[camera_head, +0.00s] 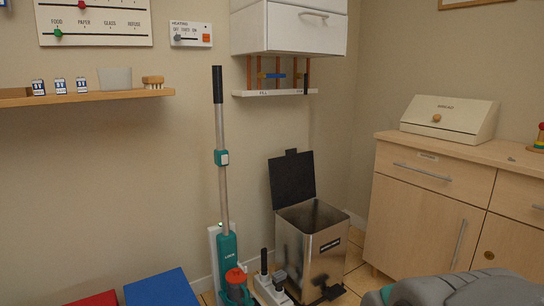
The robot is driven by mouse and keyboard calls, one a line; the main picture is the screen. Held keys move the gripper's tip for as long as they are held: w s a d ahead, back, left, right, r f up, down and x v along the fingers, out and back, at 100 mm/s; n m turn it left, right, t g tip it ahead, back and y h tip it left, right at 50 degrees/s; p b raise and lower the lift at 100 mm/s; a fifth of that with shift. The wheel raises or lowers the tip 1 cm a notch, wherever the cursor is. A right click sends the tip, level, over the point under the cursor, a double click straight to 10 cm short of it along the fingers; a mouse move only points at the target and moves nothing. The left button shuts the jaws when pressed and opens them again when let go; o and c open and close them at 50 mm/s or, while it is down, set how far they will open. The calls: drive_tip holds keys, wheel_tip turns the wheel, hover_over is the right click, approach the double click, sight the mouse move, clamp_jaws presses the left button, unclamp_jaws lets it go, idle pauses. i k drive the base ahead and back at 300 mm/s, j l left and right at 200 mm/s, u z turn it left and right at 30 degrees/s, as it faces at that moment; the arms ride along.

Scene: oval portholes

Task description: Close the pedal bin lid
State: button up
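The pedal bin (328,254) is a square, shiny metal box standing on the floor near the corner, with a dark label on its front. Its black lid (292,179) is open, standing up at the back edge and tilted slightly back toward the wall. The dark inside of the bin shows. A black pedal (328,293) sticks out low at the front. My gripper is not in view, so its place relative to the bin cannot be told.
A teal and grey upright vacuum (228,262) and a small white-based item (270,288) stand left of the bin. A wooden cabinet (420,212) stands at the right. A small shelf (276,93) hangs above the lid. Blue (160,289) and red boxes lie at bottom left.

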sight(292, 180)
drive_tip(key=i+l, duration=0.2)
drive_tip(key=l, duration=0.15)
drive_tip(key=i+l, duration=0.2)
drive_tip(key=l, duration=0.2)
drive_tip(key=i+l, duration=0.2)
drive_tip(key=l, duration=0.15)
drive_tip(key=i+l, duration=0.2)
drive_tip(key=l, duration=0.2)
drive_tip(key=i+l, duration=0.2)
drive_tip(key=l, duration=0.15)
